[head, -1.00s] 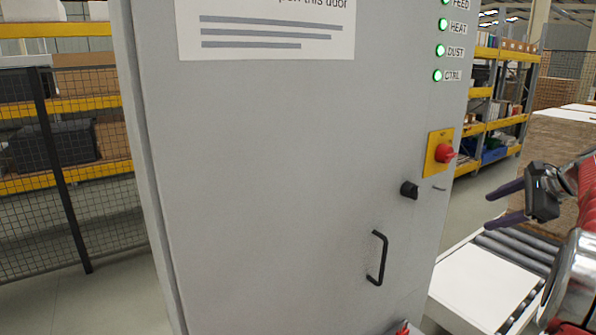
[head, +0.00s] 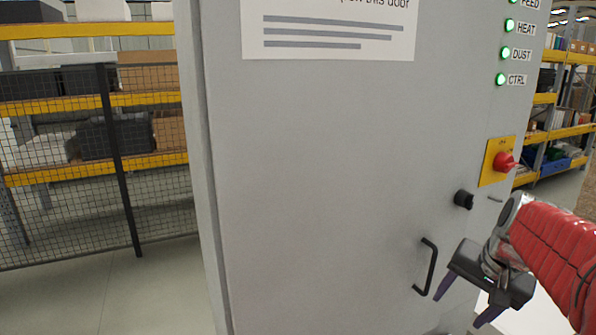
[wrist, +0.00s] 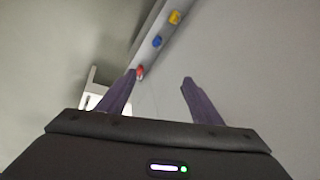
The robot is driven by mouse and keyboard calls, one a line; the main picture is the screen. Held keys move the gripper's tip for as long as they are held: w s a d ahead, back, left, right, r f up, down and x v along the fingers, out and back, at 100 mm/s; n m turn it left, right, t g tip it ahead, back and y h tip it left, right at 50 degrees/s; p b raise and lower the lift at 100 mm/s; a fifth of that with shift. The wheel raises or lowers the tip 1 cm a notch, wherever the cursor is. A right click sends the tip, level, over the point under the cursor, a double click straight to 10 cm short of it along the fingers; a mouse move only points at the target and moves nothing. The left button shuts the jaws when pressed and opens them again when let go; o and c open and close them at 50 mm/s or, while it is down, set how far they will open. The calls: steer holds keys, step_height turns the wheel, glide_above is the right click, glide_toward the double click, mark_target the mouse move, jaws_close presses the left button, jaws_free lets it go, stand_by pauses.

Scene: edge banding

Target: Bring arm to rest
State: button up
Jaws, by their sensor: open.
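My gripper (head: 462,306) is in the lower right of the head view, on the end of my red-sleeved arm. Its two purple fingers point down and to the left, spread apart, with nothing between them. It overlaps the area just right of the black door handle (head: 427,267) in the picture; I cannot tell the gap to the cabinet. In the wrist view, the fingers (wrist: 156,98) are also apart and empty. Beyond them are a grey strip with yellow (wrist: 175,17), blue (wrist: 157,41) and red (wrist: 140,71) buttons.
A tall grey cabinet (head: 310,190) fills the middle, with a red switch (head: 506,162), a black knob (head: 463,199) and several green lamps (head: 502,79). A mesh fence (head: 60,215) and shelving (head: 90,100) stand at left. Floor (head: 150,295) left of the cabinet is clear.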

steer(key=s+a+f+n, duration=0.1)
steer(key=s+a+n, duration=0.3)
steer(key=a, duration=0.6)
steer(key=s+a+f+n+t, duration=0.1)
steer(key=s+a+n, duration=0.4)
steer(key=s+a, duration=0.3)
steer(key=a, duration=0.2)
steer(key=shift+s+a+f, duration=0.2)
steer(key=shift+a, duration=0.1)
